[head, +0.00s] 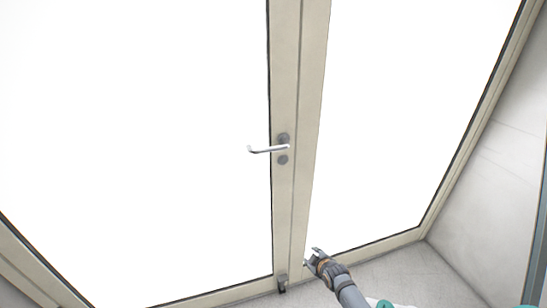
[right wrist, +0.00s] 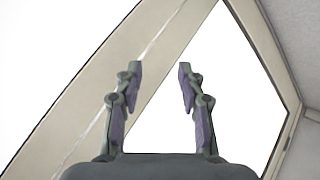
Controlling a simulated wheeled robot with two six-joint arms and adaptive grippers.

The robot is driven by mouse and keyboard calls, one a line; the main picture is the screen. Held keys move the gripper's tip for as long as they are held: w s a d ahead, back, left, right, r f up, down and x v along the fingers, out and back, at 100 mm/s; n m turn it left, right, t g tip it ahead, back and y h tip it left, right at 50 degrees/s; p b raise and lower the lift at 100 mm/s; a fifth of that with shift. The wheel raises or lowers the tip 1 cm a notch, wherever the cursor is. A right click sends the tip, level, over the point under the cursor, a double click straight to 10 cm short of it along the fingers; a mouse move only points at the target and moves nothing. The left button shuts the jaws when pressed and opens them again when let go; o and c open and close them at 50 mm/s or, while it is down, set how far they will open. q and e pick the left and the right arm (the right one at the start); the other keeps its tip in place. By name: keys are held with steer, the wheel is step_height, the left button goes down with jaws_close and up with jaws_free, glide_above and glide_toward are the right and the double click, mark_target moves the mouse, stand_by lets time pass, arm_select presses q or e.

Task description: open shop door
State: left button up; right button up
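The shop door (head: 283,210) is a double glazed door with beige frames; its two leaves meet at the middle and look closed. A silver lever handle (head: 268,149) sits on the middle stile and points left. My right gripper (head: 311,257) is below and to the right of the handle, apart from it, in front of the lower right leaf. In the right wrist view the gripper (right wrist: 160,75) is open and empty, with the beige middle stile (right wrist: 85,85) behind and left of its fingers. The handle is not in the right wrist view. My left gripper is not in view.
A small dark stop or bolt (head: 281,284) is at the foot of the middle stile. A pale wall (head: 490,190) stands at the right. The grey floor (head: 400,275) in front of the right leaf looks clear.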

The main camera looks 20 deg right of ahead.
mark_target(269, 149)
steer(key=w+a+r+n+t, duration=0.1)
steer(key=w+r+n, duration=0.15)
steer(key=r, duration=0.35)
steer(key=w+a+r+n+t, duration=0.1)
steer(key=w+r+t, duration=0.1)
steer(key=w+r, duration=0.3)
steer(key=s+a+r+n+t+y+b, duration=0.1)
steer(key=a+r+n+t, duration=0.15)
steer(key=r, duration=0.75)
steer(key=s+a+r+n+t+y+b, duration=0.1)
steer(key=a+r+n+y, duration=0.15)
steer(key=r, duration=0.75)
steer(key=s+a+r+n+t+y+b, duration=0.1)
steer(key=a+r+n, duration=0.25)
steer(key=r, duration=0.65)
steer(key=shift+h, duration=0.25)
steer(key=w, duration=0.3)
steer(key=w+p, duration=0.1)
steer(key=w, duration=0.3)
steer(key=w+a, duration=0.1)
steer(key=w, duration=0.3)
steer(key=shift+a+r, duration=0.1)
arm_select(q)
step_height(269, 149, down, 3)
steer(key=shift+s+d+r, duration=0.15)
arm_select(e)
jaws_close()
steer(key=shift+r, duration=0.1)
